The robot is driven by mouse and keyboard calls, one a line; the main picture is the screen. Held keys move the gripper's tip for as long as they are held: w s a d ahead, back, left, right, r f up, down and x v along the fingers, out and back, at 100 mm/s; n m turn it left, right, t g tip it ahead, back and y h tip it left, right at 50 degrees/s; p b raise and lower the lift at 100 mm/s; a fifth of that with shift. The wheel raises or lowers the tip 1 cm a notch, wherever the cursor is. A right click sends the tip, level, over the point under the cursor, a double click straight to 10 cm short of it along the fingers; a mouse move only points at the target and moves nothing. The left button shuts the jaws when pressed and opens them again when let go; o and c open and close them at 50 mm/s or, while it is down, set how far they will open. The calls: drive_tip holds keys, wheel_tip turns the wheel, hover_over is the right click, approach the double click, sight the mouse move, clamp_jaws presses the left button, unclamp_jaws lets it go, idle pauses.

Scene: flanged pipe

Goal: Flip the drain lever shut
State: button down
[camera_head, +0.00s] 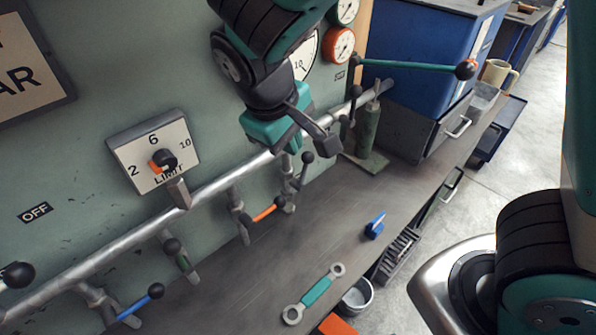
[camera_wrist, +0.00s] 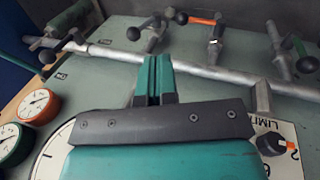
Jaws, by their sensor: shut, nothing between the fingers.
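Several small levers hang on stubs below the silver pipe (camera_head: 225,183): a blue-handled one (camera_head: 138,306), a green-banded one (camera_head: 183,261), an orange-banded one (camera_head: 266,210) and a dark one with a black knob (camera_head: 305,172). No drain label is legible, so I cannot tell which is the drain lever. In the wrist view the orange-banded lever (camera_wrist: 203,20) lies beyond my fingertips, lying along the stub's side. My gripper (camera_head: 322,143) is shut and empty, in front of the pipe and apart from the levers; its teal fingers show in the wrist view (camera_wrist: 154,76).
A limit dial (camera_head: 160,160) and gauges (camera_head: 339,45) are on the panel. A wrench (camera_head: 316,293) and a blue item (camera_head: 375,227) lie on the bench. A blue cabinet (camera_head: 425,45) stands behind.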

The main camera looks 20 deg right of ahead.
drive_tip(key=w+a+f+t+h+b, duration=0.2)
drive_tip(key=w+a+f+h, duration=0.1)
drive_tip(key=f, duration=0.3)
drive_tip(key=shift+a+f+t+h+b, duration=0.25)
drive_tip(key=shift+a+t+h+b, duration=0.15)
drive_tip(key=shift+a+h, duration=0.45)
drive_tip(key=shift+w+d, duration=0.15)
approach(304, 161)
drive_tip(key=x, duration=0.6)
drive_tip(key=shift+a+f+p, duration=0.2)
drive_tip(key=shift+p, duration=0.1)
drive_tip(key=shift+w+d+f, duration=0.15)
drive_tip(key=shift+d, duration=0.3)
